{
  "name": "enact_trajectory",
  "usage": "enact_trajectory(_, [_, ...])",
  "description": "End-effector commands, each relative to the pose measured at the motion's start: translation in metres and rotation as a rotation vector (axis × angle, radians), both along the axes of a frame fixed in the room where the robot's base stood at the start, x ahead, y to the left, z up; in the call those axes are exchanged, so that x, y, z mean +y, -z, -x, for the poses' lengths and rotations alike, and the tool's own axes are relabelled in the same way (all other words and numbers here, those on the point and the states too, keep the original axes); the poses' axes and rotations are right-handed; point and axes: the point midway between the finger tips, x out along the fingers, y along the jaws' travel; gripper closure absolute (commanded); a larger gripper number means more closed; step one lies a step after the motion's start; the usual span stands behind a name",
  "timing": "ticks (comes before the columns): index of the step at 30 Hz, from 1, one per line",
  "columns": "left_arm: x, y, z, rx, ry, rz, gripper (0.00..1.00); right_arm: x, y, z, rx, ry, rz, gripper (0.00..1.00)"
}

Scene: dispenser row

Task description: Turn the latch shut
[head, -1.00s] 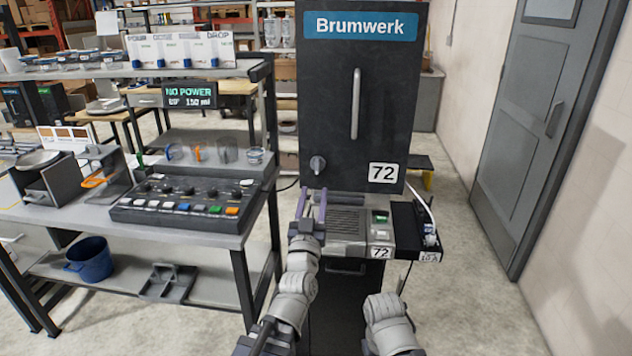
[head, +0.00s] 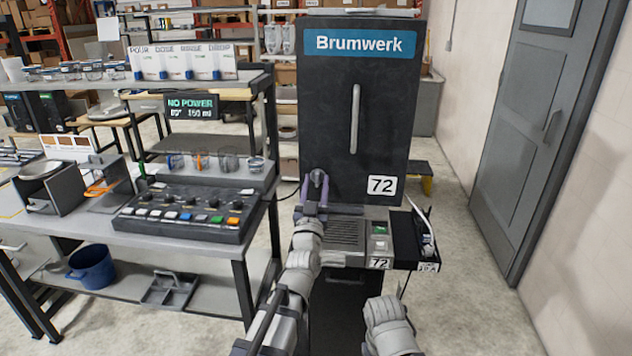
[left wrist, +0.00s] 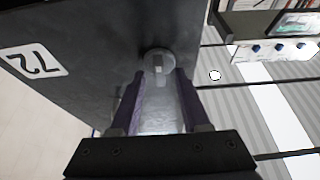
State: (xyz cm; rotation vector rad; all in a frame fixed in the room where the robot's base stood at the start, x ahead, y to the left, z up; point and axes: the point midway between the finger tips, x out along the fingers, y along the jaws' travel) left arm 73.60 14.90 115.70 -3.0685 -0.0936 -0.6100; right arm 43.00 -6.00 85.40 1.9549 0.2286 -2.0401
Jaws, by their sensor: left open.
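The latch (head: 317,178) is a small grey knob low on the left of the dark Brumwerk cabinet door (head: 385,120). In the left wrist view the latch (left wrist: 158,60) is a round knob with a raised bar. My left gripper (head: 314,196) is open at the latch. In the left wrist view its purple fingers (left wrist: 159,82) point at the knob, one on each side. I cannot tell whether they touch it. My right arm shows at the bottom of the head view, but its gripper is out of view.
A vertical door handle (head: 354,118) is above and right of the latch. Below the door is a ledge with a grille (head: 345,234) and a black side box (head: 412,242). A bench with a button panel (head: 187,212) stands to the left. Open floor lies to the right.

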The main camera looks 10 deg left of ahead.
Motion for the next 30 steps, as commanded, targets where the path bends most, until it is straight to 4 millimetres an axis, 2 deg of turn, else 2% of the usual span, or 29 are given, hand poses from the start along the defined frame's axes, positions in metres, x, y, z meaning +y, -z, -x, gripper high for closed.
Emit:
enact_trajectory(5, [0.0002,0.0005,0.0005,0.0,0.0,0.0,0.54,-0.0001,0.0005,0.0,0.0,0.0,0.0,1.0])
enact_trajectory(18, [0.0001,0.0005,0.0007,0.0,0.0,0.0,1.0,-0.0001,0.0005,0.0,0.0,0.0,0.0,1.0])
enact_trajectory(30, [0.0001,0.0004,0.0007,0.0,0.0,0.0,1.0,0.0,0.0005,0.0,0.0,0.0,0.0,1.0])
